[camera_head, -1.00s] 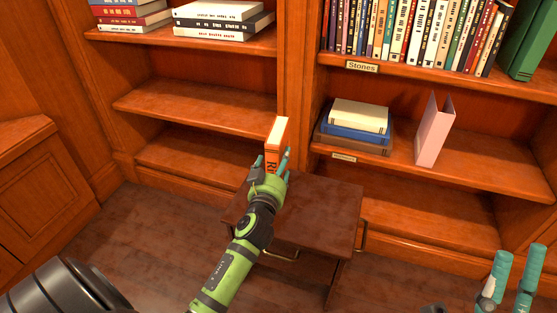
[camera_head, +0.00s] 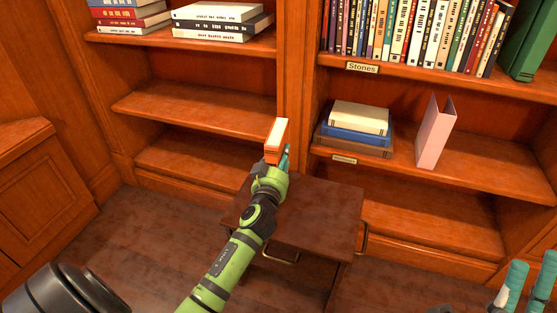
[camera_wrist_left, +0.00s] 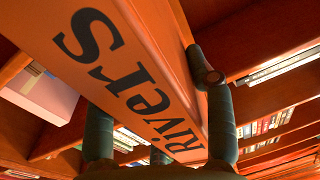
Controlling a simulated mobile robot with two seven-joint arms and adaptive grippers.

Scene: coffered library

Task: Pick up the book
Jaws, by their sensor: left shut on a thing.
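The book is orange with pale page edges (camera_head: 278,139), and my left gripper (camera_head: 275,163) is shut on it. In the head view it stands in the fingers above the far side of a small dark wooden table (camera_head: 318,212). In the left wrist view the book's orange spine (camera_wrist_left: 150,65), lettered "Rivers", fills the middle, with the teal fingers (camera_wrist_left: 160,120) on both sides of it. My right gripper (camera_head: 526,285) shows at the lower right corner, with its two teal fingers apart and nothing between them.
The bookcase stands behind. Its right shelf holds a stack of books (camera_head: 357,128) and a pink open-topped holder (camera_head: 434,132). Upright books (camera_head: 420,35) line the shelf above. The left lower shelves (camera_head: 190,105) are empty. The small table has metal handles (camera_head: 281,257).

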